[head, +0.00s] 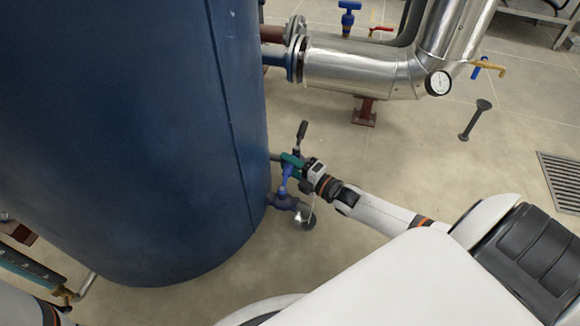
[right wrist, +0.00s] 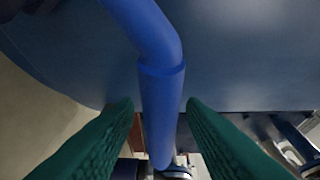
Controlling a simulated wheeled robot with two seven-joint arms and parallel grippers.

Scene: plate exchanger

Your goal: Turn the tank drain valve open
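The big blue tank (head: 130,130) fills the left of the head view. Low on its right side sits the drain valve (head: 281,202), with a blue body and a blue lever handle (head: 285,180) pointing upward. My right gripper (head: 291,162) reaches in from the right at the handle's upper part. In the right wrist view, the blue handle (right wrist: 162,110) runs between the two green fingers of the right gripper (right wrist: 160,104). The fingers stand on both sides of it, with a narrow gap visible at each side. My left gripper does not show; only part of the left arm is at the lower left.
A dark-handled lever (head: 302,130) stands just above my right gripper beside the tank. A silver pipe (head: 360,66) with a gauge (head: 438,83) runs behind.

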